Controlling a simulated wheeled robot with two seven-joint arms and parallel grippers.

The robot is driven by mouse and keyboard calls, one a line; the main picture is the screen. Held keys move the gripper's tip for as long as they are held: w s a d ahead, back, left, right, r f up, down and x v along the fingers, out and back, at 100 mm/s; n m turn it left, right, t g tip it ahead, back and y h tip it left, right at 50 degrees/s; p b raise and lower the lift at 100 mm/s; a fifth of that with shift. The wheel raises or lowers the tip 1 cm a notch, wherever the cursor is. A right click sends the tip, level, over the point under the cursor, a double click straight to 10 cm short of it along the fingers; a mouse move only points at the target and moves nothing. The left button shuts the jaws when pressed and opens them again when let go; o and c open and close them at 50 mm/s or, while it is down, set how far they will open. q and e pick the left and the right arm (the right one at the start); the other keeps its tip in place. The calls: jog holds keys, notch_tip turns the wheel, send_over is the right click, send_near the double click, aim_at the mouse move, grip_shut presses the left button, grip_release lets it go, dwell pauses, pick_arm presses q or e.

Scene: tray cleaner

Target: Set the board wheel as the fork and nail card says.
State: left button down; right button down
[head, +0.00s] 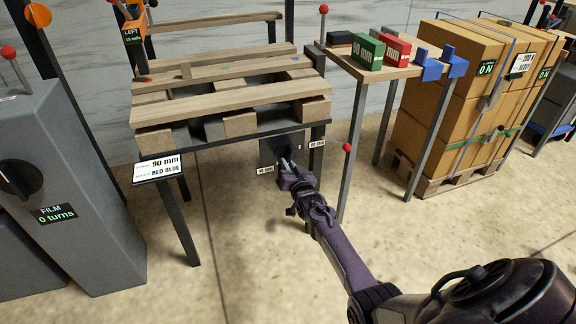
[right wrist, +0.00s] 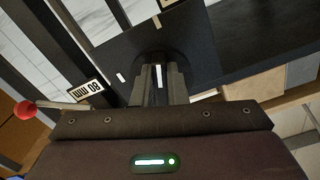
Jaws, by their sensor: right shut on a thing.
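The card (head: 158,170) at the front left of the pallet stand reads fork 90 mm and nails red blue. The board wheel is a dark round knob (right wrist: 141,61) on a dark plate (head: 268,154) under the stand's front edge. My right gripper (head: 288,168) is shut on the wheel, and its fingers hide much of it. In the right wrist view a white mark shows between the fingers (right wrist: 159,82). An 80 mm label (right wrist: 86,91) appears upside down there. In the head view one label (head: 265,170) sits left below the plate, another (head: 317,145) right. My left gripper is not in view.
A pallet (head: 220,97) lies on the stand above my right gripper. A red-tipped lever (head: 347,148) stands close on its right. A small table (head: 385,65) holds green, red and dark blocks. A film cabinet (head: 65,180) stands at left. Floor in front is clear.

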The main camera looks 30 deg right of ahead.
jog(key=c, duration=1.4)
grip_release()
jog(key=shift+c, duration=0.2)
